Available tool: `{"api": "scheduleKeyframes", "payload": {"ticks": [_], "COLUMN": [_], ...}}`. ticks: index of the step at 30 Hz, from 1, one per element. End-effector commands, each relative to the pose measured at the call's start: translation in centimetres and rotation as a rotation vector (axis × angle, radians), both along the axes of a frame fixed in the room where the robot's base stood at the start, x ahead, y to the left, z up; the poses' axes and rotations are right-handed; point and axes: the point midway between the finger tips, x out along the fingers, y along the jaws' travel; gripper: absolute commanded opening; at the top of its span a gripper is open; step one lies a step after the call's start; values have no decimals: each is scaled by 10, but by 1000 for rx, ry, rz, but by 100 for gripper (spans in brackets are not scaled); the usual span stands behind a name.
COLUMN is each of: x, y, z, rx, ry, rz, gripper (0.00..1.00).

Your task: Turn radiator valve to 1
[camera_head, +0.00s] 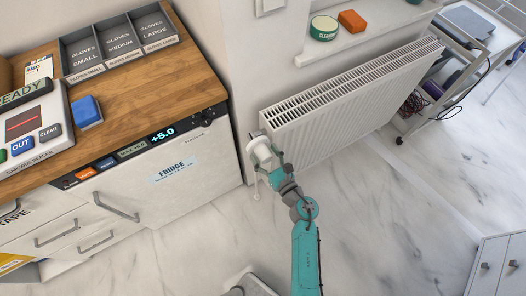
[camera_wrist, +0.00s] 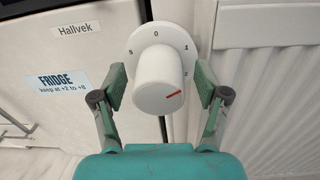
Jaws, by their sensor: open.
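The white radiator valve knob (camera_wrist: 157,80) fills the middle of the wrist view, with its round white dial plate (camera_wrist: 150,38) behind it. The figures 5, 0, 1 and 2 show on the plate, with 0 at the top and 1 and 2 at the right. A red mark on the knob's face points right and slightly up, on the side of 1 and 2; I cannot tell the exact figure. My gripper (camera_wrist: 160,88) is open, one finger on each side of the knob; contact is unclear. In the head view the valve (camera_head: 261,152) sits at the radiator's left end, with my gripper (camera_head: 272,167) at it.
The white radiator (camera_head: 335,105) is right of the valve, below a sill with a green tin (camera_head: 323,28) and an orange block (camera_head: 352,20). The fridge front (camera_head: 190,165) stands close on the left under a wooden counter (camera_head: 150,95).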

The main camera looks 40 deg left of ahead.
Motion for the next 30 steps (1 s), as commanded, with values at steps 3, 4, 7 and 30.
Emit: {"api": "scheduleKeyframes", "payload": {"ticks": [3,4,7,30], "x": [-7,-9,-16,-39], "y": [-20,-25,-45,-102], "z": [-1,-1,-1,0], "rx": [-1,-2,-1,-1], "ry": [0,0,0,-1], "rz": [-5,-4,-4,0], "gripper": [74,74,74,74]}}
